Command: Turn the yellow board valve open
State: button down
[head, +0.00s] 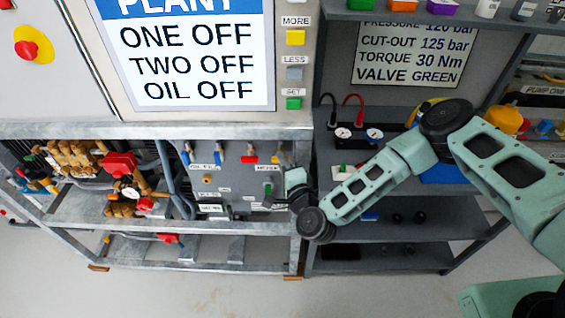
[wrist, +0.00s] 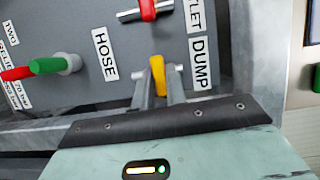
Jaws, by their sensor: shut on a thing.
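The yellow board valve (head: 281,157) is at the right end of the upper valve row on the grey board in the head view. In the wrist view its yellow handle (wrist: 157,72) lies between the HOSE and DUMP labels, along the picture's vertical, over a pale stem. My gripper (wrist: 157,88) has one finger on each side of the handle and is shut on it. My gripper also shows at the board's right edge in the head view (head: 290,178). The lower end of the handle is partly hidden between the fingers.
A red valve handle (wrist: 148,9) is close by, above the yellow one in the wrist view. A green handle (wrist: 48,66) sits to the left. The metal frame post (wrist: 262,50) stands close to my gripper's right. Grey shelves (head: 410,205) stand behind my arm.

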jog(key=n+g+h+p, duration=0.1)
jog(key=n+h, duration=0.1)
jog(key=n, duration=0.2)
jog(key=n+g+h+p, duration=0.1)
jog(key=n+h, duration=0.1)
jog(key=n, duration=0.2)
jog(key=n+g+h+p, duration=0.1)
jog(key=n+h+p, duration=0.1)
jog(key=n, duration=0.3)
jog(key=shift+a+r+h, duration=0.3)
dwell(0.3)
dwell(0.4)
jog(key=c, duration=1.4)
grip_release()
jog(key=shift+c, duration=0.2)
